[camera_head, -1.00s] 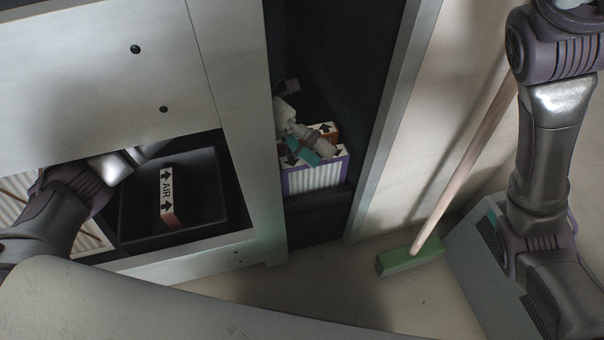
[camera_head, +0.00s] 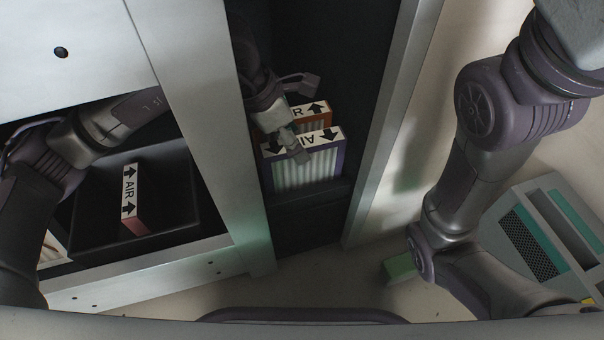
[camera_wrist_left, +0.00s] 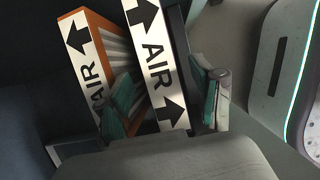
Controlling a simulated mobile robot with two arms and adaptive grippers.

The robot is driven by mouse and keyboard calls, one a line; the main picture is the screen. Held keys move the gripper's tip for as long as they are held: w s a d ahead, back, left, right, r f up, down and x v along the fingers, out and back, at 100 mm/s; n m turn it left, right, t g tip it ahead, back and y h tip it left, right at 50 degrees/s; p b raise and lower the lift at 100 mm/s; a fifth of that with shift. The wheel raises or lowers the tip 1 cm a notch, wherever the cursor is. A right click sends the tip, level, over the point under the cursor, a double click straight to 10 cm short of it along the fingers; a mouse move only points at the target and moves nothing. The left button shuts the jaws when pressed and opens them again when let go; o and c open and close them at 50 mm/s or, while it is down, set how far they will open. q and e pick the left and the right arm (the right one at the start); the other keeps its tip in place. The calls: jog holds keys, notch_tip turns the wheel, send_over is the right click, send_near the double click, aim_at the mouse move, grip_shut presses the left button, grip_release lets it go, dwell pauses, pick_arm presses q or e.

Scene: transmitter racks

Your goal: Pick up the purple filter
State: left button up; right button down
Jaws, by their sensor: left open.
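The purple filter (camera_head: 318,168) stands upright in the dark rack bay, white pleats facing out and a white AIR strip with black arrows on top. An orange filter (camera_head: 316,110) stands just behind it. My left gripper (camera_head: 290,125) is over the filters, partly hiding their tops. In the left wrist view, the purple filter's AIR strip (camera_wrist_left: 155,60) lies between my open teal-padded fingers (camera_wrist_left: 165,98), one on each side. The orange filter (camera_wrist_left: 82,40) is left of it there. Whether the pads touch the purple filter cannot be told. My right gripper is out of view.
The bay's silver posts flank the filters closely, left (camera_head: 195,110) and right (camera_head: 395,110). Another AIR filter (camera_head: 130,200) with a reddish side sits in the compartment on the left. A green broom head (camera_head: 398,268) and a grey unit (camera_head: 545,240) are at right.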

aim_at(303, 168)
pick_arm(q)
jog(key=shift+d+f, duration=0.25)
jog(key=shift+f, duration=0.35)
jog(key=b+x, duration=0.4)
jog(key=b, duration=0.1)
jog(key=shift+w+d+f, duration=0.1)
jog(key=shift+d+f, duration=0.15)
jog(key=shift+d, duration=0.05)
jog(key=shift+f, duration=0.25)
jog(key=c, duration=1.2)
grip_shut()
